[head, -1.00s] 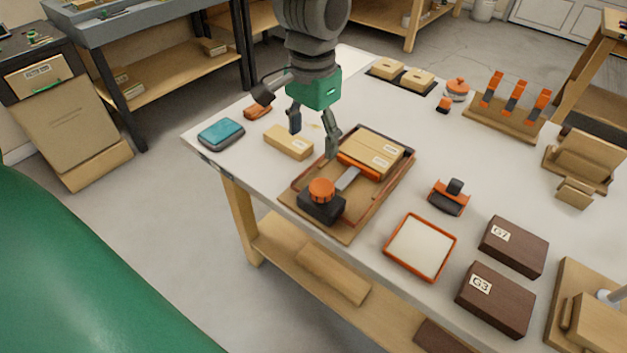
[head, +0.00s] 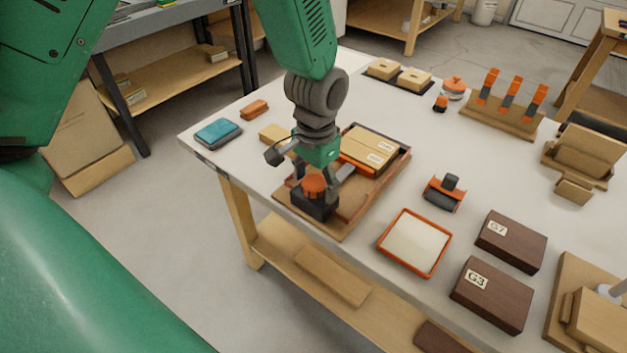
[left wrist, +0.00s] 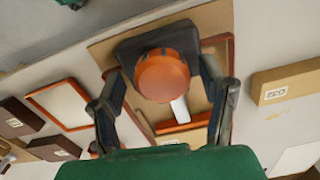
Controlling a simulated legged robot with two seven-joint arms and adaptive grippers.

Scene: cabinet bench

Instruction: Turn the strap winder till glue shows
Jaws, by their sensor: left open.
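The strap winder is an orange ribbed knob (head: 314,188) on a black block (head: 315,206), at the near end of a wooden clamping board (head: 343,229). My left gripper (head: 316,180) is open, pointing down over the winder. In the left wrist view its fingers stand on either side of the orange knob (left wrist: 162,76); contact cannot be told. A grey strip (head: 346,173) runs from the winder toward light wooden blocks (head: 374,143) with an orange bar along their near side. No glue is discernible. My right gripper is not in view.
An orange-rimmed tray (head: 414,242) and two dark boxes, G7 (head: 511,241) and G3 (head: 491,294), lie to the right. A teal case (head: 218,132) and a light block (head: 275,134) lie left of the board.

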